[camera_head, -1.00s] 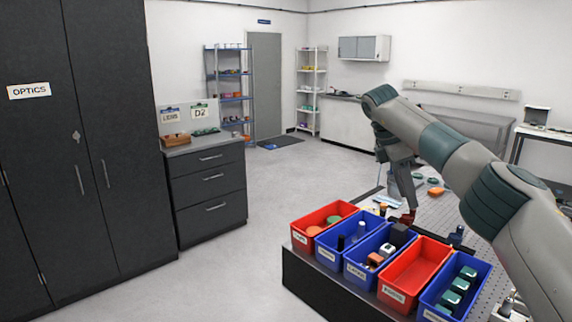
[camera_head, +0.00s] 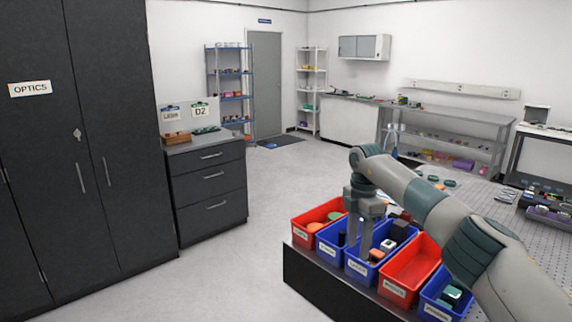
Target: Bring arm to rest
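My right arm reaches in from the right in the head view, bent at the elbow. My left arm and gripper are not in view.
Red and blue bins stand in a row on the bench; a red bin (camera_head: 409,272) and a blue bin (camera_head: 445,296) lie near my forearm. A perforated plate (camera_head: 478,205) is behind. Dark cabinets (camera_head: 75,140) and a drawer unit (camera_head: 207,190) stand left, with open floor between.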

